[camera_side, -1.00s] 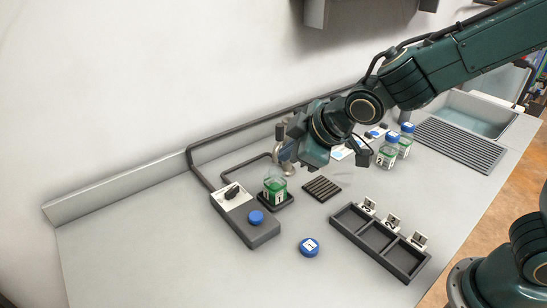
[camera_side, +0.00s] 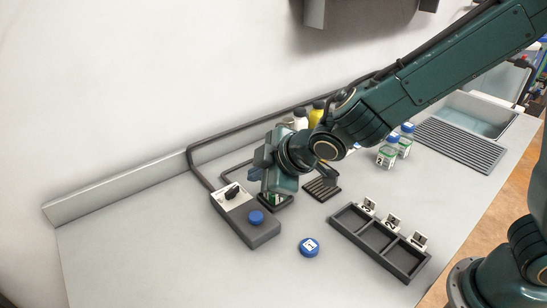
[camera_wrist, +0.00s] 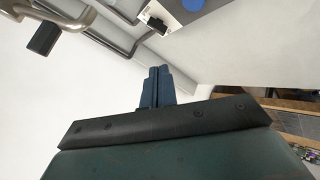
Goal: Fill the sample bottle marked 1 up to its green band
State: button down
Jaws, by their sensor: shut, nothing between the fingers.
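The sample bottle marked 1 (camera_side: 276,199) stands on a dark pad beside the control box in the side view; my gripper hides all but its lower part, so its liquid level cannot be read. Its blue cap marked 1 (camera_side: 309,246) lies on the counter. The control box (camera_side: 262,235) has a black lever (camera_side: 232,191) on a white panel and a blue button (camera_side: 256,217). My gripper (camera_side: 256,174) is shut and empty, in front of the bottle and spout; its closed fingers show in the wrist view (camera_wrist: 157,72). A metal spout (camera_wrist: 75,20) shows there at upper left.
A dark three-slot rack (camera_side: 378,238) with number tags stands at front right. Two capped bottles (camera_side: 387,153) stand behind it. A ribbed dark mat (camera_side: 321,188) lies near my gripper. A sink (camera_side: 478,113) is at back right. The front left counter is clear.

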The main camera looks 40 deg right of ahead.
jog(key=shift+f, duration=0.15)
send_near(253, 213)
jog(key=shift+w+a+f, duration=0.2)
jog(key=shift+w+f, duration=0.25)
jog(key=shift+w, duration=0.35)
jog(key=shift+w+a+f, duration=0.2)
jog(key=shift+w+f, duration=0.25)
jog(key=shift+w, duration=0.4)
jog(key=shift+w+a+f, duration=0.2)
jog(key=shift+w+f, duration=0.2)
jog(key=shift+w, duration=0.4)
jog(key=shift+f, duration=1)
dwell(4.0)
